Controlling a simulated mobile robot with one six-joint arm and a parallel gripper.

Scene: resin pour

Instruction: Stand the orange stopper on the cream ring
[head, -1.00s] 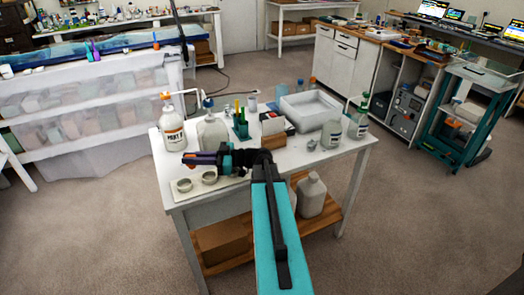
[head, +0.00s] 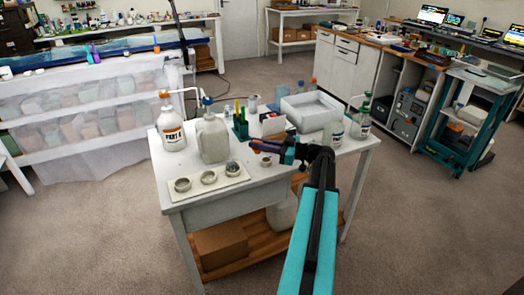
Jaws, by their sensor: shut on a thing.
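A small pale round thing (head: 266,160) shows just below the fingers. It may be the cream ring, but it is too small to tell. The stopper is apart from it in the picture. My arm hides part of the table to the right.
On the white table (head: 215,200), a cream tray (head: 195,192) at the front left bears several small round cups. Behind stand a white pump bottle (head: 171,130), a white jug (head: 212,140), a teal holder (head: 240,128) and a white bin (head: 310,107). Pump bottles stand at the right.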

